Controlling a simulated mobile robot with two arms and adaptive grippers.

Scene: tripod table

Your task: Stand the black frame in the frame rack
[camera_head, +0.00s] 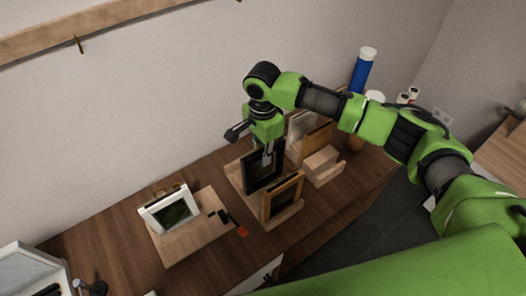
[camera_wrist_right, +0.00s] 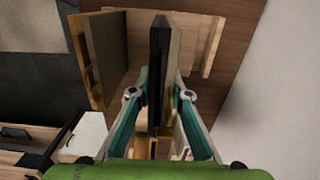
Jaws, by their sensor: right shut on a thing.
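The black frame (camera_head: 251,178) is upright in my right gripper (camera_head: 267,158), at the light wooden frame rack (camera_head: 283,218). In the right wrist view the black frame (camera_wrist_right: 159,75) is edge-on between the two fingers (camera_wrist_right: 160,100), which are shut on it. The rack's wooden base (camera_wrist_right: 203,45) lies under and around it there. I cannot tell whether its lower edge touches the rack. A wooden-edged frame (camera_head: 284,196) stands in the rack on the near side; it also shows in the wrist view (camera_wrist_right: 91,60). My left gripper is out of view.
A white frame (camera_head: 153,220) leans on a wooden board (camera_head: 190,243) at the left. A wooden holder (camera_head: 321,164) with upright pieces stands close behind the rack on the right. A blue bottle (camera_head: 361,74) stands further back. The wall is close behind the wooden tabletop (camera_head: 110,240).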

